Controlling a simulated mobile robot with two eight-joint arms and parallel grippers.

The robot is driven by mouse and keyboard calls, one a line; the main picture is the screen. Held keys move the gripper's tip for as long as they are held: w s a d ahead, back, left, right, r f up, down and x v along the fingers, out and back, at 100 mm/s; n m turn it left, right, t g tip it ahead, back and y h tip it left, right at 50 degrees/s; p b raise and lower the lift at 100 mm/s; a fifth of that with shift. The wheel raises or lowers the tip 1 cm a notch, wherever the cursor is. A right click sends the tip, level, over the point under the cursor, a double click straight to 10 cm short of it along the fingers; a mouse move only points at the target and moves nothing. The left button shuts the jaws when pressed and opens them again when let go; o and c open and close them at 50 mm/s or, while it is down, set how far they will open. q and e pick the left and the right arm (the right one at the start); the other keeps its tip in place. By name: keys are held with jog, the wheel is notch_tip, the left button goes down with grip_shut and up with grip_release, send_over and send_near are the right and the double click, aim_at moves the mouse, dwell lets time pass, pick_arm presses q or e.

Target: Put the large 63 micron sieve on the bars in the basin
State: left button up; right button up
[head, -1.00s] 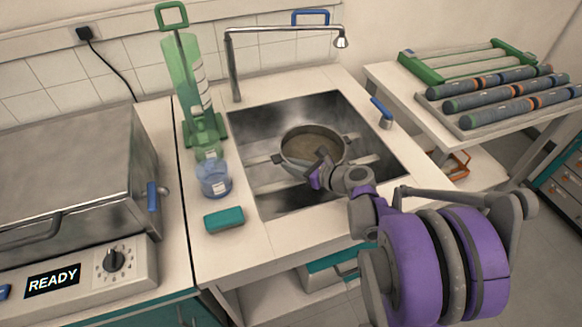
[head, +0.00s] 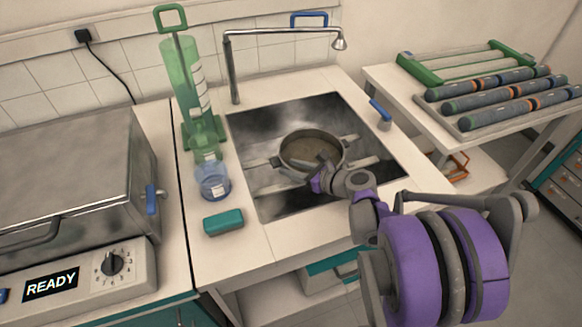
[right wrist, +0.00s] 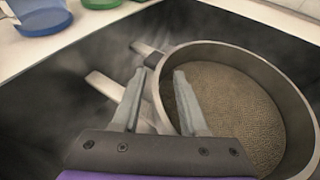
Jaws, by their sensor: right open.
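The large round metal sieve (head: 313,135) is in the steel basin, with its brownish mesh facing up. It appears to rest level across the pale bars (head: 268,185); its underside contact is hidden. The right wrist view shows the sieve's mesh (right wrist: 232,100) and two bars (right wrist: 105,86) leading out from its left side. My right gripper (head: 303,172) is open at the sieve's near-left side. In the right wrist view, its fingertips (right wrist: 157,74) stand apart on either side of the sieve's wall. I cannot read any mesh marking. My left gripper is not in view.
A tap (head: 285,32) arches over the back of the basin (head: 270,112). A blue-handled lever (head: 381,112) is at the right. An oven (head: 65,185) stands far left.

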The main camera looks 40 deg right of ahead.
jog(key=p+v, duration=0.2)
jog(key=v, duration=0.9)
jog(key=shift+s, duration=0.15)
jog(key=shift+r, duration=0.1)
dwell(0.7)
